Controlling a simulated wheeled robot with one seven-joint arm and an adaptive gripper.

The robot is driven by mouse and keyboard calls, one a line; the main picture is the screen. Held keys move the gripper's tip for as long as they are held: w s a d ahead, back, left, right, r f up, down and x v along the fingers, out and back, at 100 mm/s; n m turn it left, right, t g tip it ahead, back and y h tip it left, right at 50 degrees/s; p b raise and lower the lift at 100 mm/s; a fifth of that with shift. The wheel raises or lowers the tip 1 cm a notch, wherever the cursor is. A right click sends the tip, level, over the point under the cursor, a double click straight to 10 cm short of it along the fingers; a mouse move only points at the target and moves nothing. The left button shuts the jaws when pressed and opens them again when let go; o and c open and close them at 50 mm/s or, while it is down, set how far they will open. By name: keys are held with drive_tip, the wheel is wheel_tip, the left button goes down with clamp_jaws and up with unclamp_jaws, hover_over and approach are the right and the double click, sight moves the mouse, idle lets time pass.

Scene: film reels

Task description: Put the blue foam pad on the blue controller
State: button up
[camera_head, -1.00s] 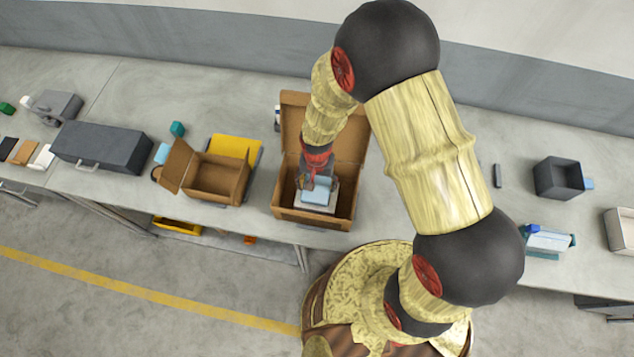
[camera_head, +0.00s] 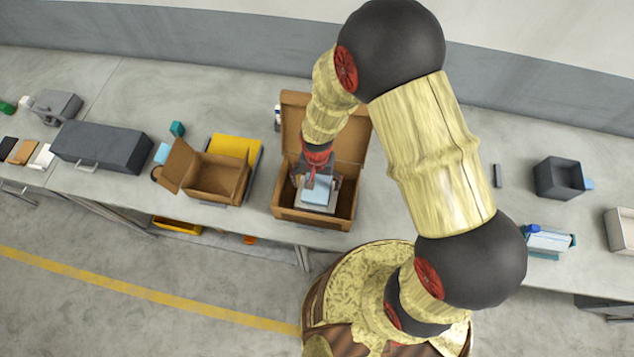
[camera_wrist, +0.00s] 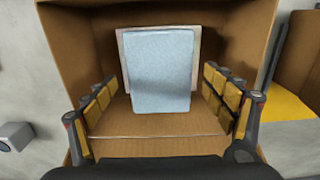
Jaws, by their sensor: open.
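The light blue foam pad (camera_wrist: 161,70) lies flat inside an open cardboard box, on top of a paler flat piece (camera_wrist: 123,50) that shows at its edges. The pad also shows in the head view (camera_head: 316,190). My gripper (camera_wrist: 158,82) is open, its fingers spread on both sides of the pad with gaps to it. In the head view my gripper (camera_head: 311,180) is down in the box and partly covers the pad. I cannot tell for sure which thing is the blue controller; a blue item (camera_head: 531,229) sits on the counter at the right.
The cardboard box (camera_head: 283,215) has walls around the gripper and a raised back flap. A smaller open carton (camera_head: 230,184) and a yellow tray (camera_head: 236,145) stand left of it. A dark open bin (camera_head: 558,180) stands at right. Counter between is partly clear.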

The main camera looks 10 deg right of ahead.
wheel_tip(320, 180, up, 12)
drive_tip(key=f, duration=0.1)
wheel_tip(320, 180, up, 9)
drive_tip(key=t, duration=0.1)
hover_over(317, 186)
drive_tip(key=d, duration=0.3)
drive_tip(key=s+d+r+n+t, duration=0.2)
drive_tip(key=d+r, duration=0.1)
drive_tip(key=r, duration=0.6)
drive_tip(key=s+d+r+n+t, duration=0.2)
drive_tip(key=s+d+r, duration=0.4)
drive_tip(key=s+r, duration=0.4)
wheel_tip(317, 186, up, 2)
drive_tip(key=shift+s+t, duration=0.15)
drive_tip(key=shift+t, duration=0.15)
drive_tip(key=shift+f, duration=0.1)
wheel_tip(317, 186, down, 18)
drive_tip(key=b, duration=1.8)
drive_tip(key=shift+f+b, duration=0.15)
drive_tip(key=shift+b, duration=0.2)
